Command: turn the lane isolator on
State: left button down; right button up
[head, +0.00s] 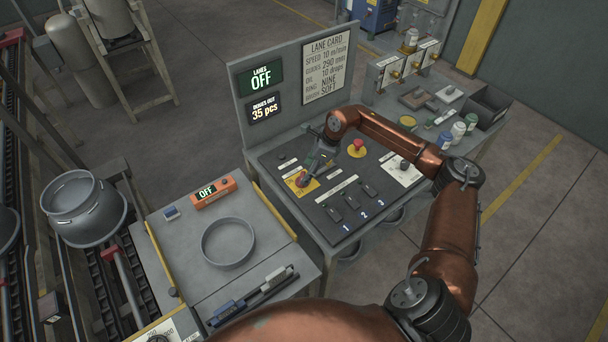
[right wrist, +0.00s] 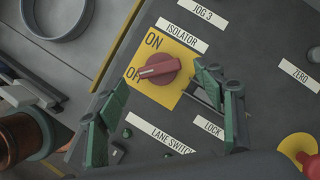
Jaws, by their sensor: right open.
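The lane isolator is a red rotary knob (right wrist: 160,69) on a yellow plate (right wrist: 176,96) marked ON and OFF. In the right wrist view its handle's narrow end points at OFF. The knob also shows small in the head view (head: 301,180). My right gripper (head: 309,172) is over the panel close to the isolator. In the right wrist view its green fingers (right wrist: 162,86) are open and apart, one on each side of the knob, with nothing held. I cannot tell whether either finger touches it. My left gripper is not in view.
A lanes display (head: 261,78) reads OFF. A red mushroom button (head: 358,146) stands right of the isolator, and lane switches 1, 2, 3 (head: 350,202) lie in front. An upright board (head: 290,100) backs the panel. A grey ring (head: 228,242) lies on the left bench.

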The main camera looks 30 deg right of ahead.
aim_at(302, 177)
jog(key=shift+x, duration=1.85)
jog(key=shift+c, duration=0.6)
jog(key=c, duration=1)
jog(key=shift+c, duration=0.2)
